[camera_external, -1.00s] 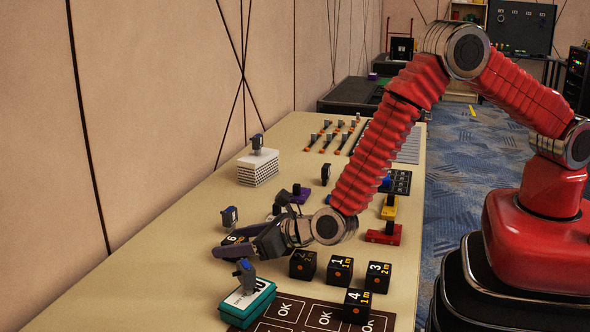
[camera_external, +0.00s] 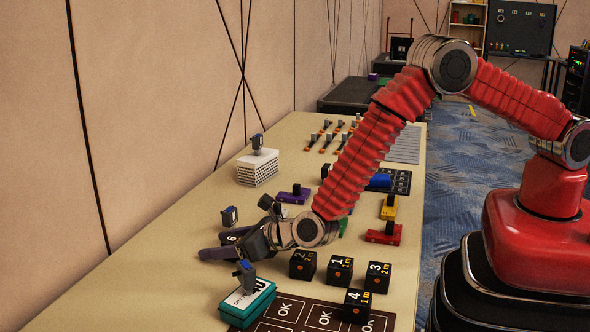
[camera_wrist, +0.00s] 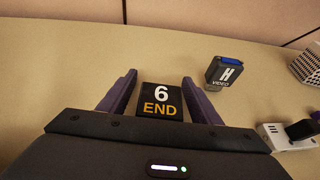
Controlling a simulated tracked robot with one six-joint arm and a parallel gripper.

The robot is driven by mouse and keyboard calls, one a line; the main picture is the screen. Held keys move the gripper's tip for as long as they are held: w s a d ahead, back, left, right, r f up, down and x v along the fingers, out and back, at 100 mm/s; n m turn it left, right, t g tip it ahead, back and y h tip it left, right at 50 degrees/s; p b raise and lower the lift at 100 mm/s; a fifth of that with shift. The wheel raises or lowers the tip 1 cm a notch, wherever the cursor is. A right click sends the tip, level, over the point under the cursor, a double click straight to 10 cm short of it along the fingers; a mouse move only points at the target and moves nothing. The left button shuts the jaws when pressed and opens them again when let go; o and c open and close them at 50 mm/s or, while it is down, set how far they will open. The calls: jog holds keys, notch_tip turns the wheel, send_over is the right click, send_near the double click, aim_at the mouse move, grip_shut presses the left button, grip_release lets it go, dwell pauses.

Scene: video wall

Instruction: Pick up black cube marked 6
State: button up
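The black cube marked 6 (camera_wrist: 161,100), with "END" in orange below the number, sits between the two fingers of my gripper (camera_wrist: 160,95) in the wrist view. Narrow gaps show between the cube and each finger, so my gripper is open around it. In the external view my gripper (camera_external: 222,244) is low over the table, its fingers pointing left. The cube (camera_external: 231,238) shows only partly there, behind the near finger. I cannot see whether the fingers reach past its far face.
A grey H video block (camera_wrist: 225,72) stands right of the gripper. A teal block (camera_external: 247,301) stands close on the near side. Cubes 1 (camera_external: 339,270), 3 (camera_external: 378,277) and 4 (camera_external: 357,306) are to the right, by the OK mat (camera_external: 318,318).

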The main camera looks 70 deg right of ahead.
jog(key=c, duration=1)
jog(key=shift+r, duration=0.15)
jog(key=shift+c, duration=0.2)
notch_tip(320, 180, up, 10)
dwell(0.5)
